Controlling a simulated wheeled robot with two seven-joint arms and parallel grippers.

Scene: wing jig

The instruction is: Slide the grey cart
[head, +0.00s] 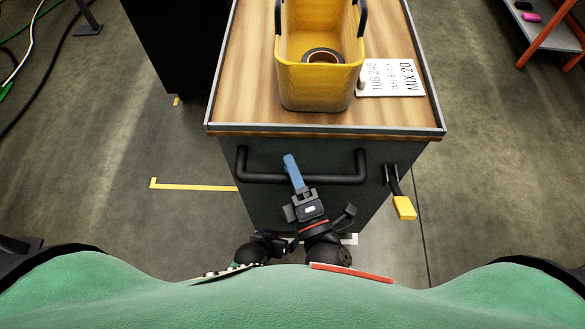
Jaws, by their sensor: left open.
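The grey cart (300,203) stands straight in front of me, with a dark front panel and a wooden top. A black bar handle (335,180) runs across the upper part of its front. The grippers overlap, so whether the right one is closed around the bar is hidden.
A yellow tub (318,88) with a dark ring inside stands on the cart top, beside a white label card (392,78). A yellow-ended lever (403,207) sticks out at the cart's right. A yellow floor mark (190,187) lies left. An orange-framed rack (555,35) stands far right.

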